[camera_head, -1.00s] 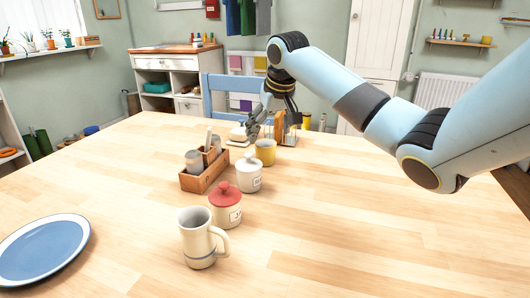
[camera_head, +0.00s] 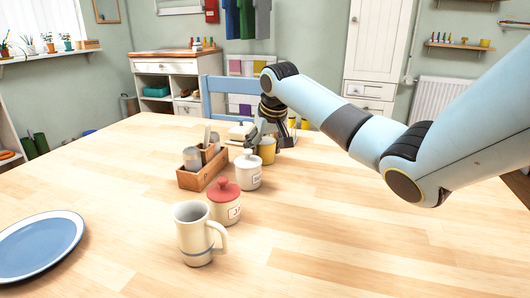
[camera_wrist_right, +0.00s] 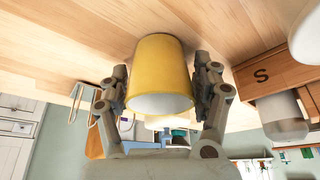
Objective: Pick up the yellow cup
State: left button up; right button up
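The yellow cup (camera_head: 267,150) stands on the wooden table beyond the white lidded jar, partly covered by my right gripper (camera_head: 263,132). In the right wrist view the yellow cup (camera_wrist_right: 160,75) is between the two fingers of the right gripper (camera_wrist_right: 162,85). The view is upside down, with the table at the top. The fingers are spread on either side of the cup, with narrow gaps seeming to show near their tips. My left gripper is in neither view.
A white jar (camera_head: 248,172), a red-lidded jar (camera_head: 224,205) and a mug (camera_head: 196,238) stand in a row nearer me. A wooden caddy (camera_head: 198,178) is left of the cup. A blue plate (camera_head: 38,248) lies front left. The table's right side is clear.

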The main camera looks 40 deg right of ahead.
jog(key=c, duration=0.9)
jog(key=shift+r, duration=0.1)
